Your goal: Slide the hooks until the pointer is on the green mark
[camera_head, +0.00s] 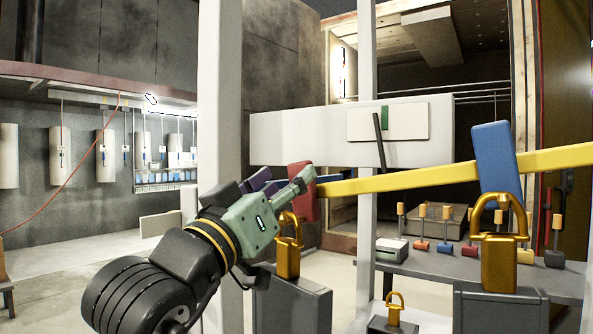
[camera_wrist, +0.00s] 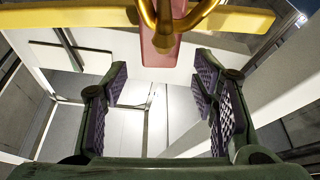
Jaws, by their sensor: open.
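A yellow beam (camera_head: 400,181) slopes, its right side higher. A red slider (camera_head: 302,192) sits at its left end and a blue slider (camera_head: 496,160) farther right. Gold hooks hang beneath them, the left hook (camera_head: 288,258) and the right hook (camera_head: 499,262). A dark pointer (camera_head: 380,145) tilts, its top just left of the green mark (camera_head: 385,118) on a white plate. My gripper (camera_head: 284,182) is open beside the red slider. In the wrist view the red slider (camera_wrist: 163,52) and gold hook (camera_wrist: 178,22) lie ahead of the spread fingers (camera_wrist: 163,100), apart from them.
Grey blocks (camera_head: 292,305) are below the hooks. A small gold-handled weight (camera_head: 394,318) stands low in the middle. A grey bench (camera_head: 420,262) carries several small coloured pieces. White posts (camera_head: 368,60) stand close to the beam.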

